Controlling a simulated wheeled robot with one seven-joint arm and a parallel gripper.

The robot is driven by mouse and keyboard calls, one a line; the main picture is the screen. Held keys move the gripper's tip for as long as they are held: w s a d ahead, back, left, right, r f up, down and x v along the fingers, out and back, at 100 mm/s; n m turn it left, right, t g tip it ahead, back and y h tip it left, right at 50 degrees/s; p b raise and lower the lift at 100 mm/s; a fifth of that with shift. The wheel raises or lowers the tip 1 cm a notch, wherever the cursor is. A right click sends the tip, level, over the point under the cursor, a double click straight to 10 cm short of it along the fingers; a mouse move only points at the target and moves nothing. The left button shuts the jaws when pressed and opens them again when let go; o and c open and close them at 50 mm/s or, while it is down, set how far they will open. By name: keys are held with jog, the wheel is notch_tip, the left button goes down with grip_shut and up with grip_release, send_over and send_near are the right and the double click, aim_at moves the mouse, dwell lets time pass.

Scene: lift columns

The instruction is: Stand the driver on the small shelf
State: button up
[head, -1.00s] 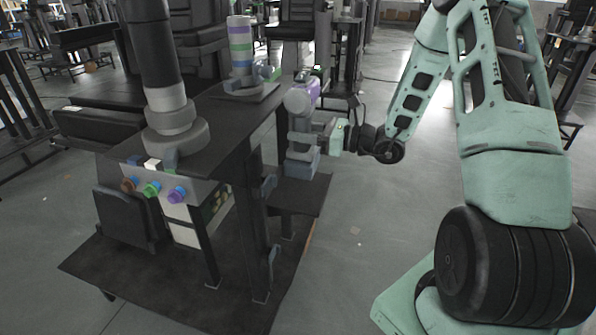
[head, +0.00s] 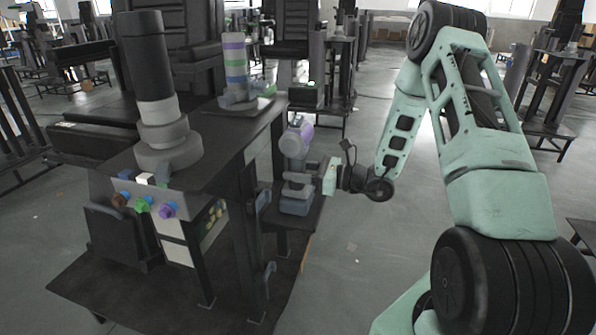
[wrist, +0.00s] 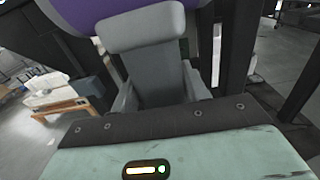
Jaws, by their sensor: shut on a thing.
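The driver (head: 293,143) has a grey and purple body, a grey handle and a blue-grey block base. It is upright over the small dark shelf (head: 312,213) on the right side of the workstation. Its base looks on or just above the shelf; I cannot tell whether they touch. My gripper (head: 302,184) comes from the right and is shut on the driver's handle. In the wrist view the grey handle (wrist: 150,65) fills the top middle, with purple above it; its base is hidden there.
A striped stack (head: 234,55) stands farther back. Coloured knobs (head: 143,204) line the near panel. The floor to the right is open.

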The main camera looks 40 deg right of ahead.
jog(key=shift+f, duration=0.15)
jog(key=o, duration=1.4)
